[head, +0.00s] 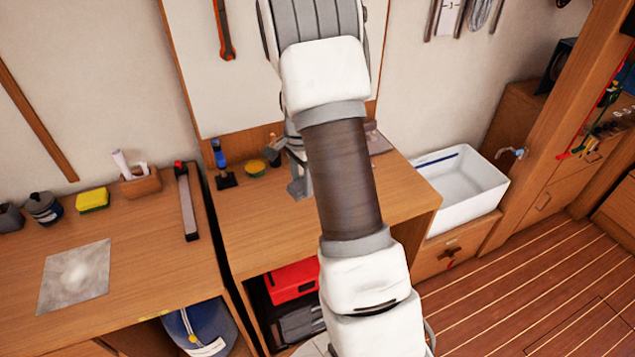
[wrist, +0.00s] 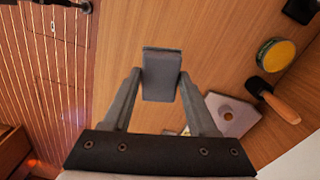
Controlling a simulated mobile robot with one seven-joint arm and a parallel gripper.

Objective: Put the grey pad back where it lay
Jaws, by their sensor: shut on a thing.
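The grey pad (wrist: 162,66) is a small dark grey block between the fingertips of my gripper (wrist: 160,78) in the wrist view. My gripper is shut on it, one finger at each side. The pad shows over the brown wooden worktop (wrist: 215,45); its height above the wood is hard to tell. In the head view my arm covers much of this spot, and part of my gripper (head: 299,184) shows left of the arm, over the worktop. I cannot make out the pad clearly there.
A white basin (head: 462,190) is at the right. The worktop's front is clear.

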